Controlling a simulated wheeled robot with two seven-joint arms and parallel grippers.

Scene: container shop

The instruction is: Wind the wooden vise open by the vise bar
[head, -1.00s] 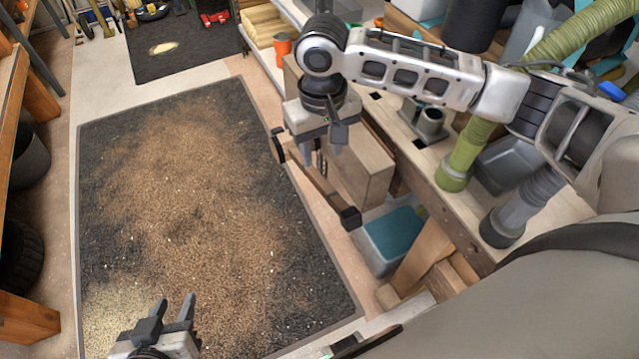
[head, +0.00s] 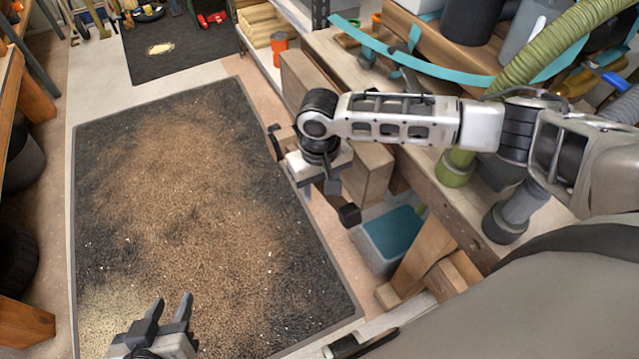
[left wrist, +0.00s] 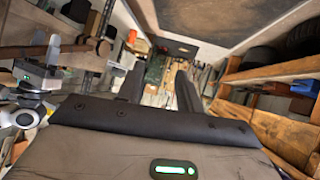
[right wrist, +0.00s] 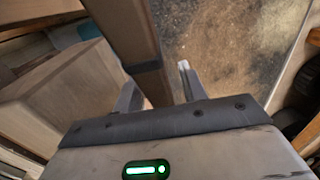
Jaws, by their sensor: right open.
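The wooden vise's jaw block (head: 368,178) is at the side of the workbench in the head view; it also shows at left in the right wrist view (right wrist: 55,95). The vise bar, with a black end cap (head: 349,214), slants in front of the block. My right gripper (head: 306,192) is over the bar and hides its middle. In the right wrist view the bar (right wrist: 128,35) passes between the open fingers (right wrist: 158,85), which are not closed on it. My left gripper (head: 170,312) is open and empty, low over the floor mat, far from the vise.
The workbench (head: 445,200) fills the right, with green and grey hoses (head: 453,170) and a teal strap (head: 440,62). A grey bin with a teal inside (head: 395,238) stands under it. The dark, sawdust-covered mat (head: 190,200) is open floor.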

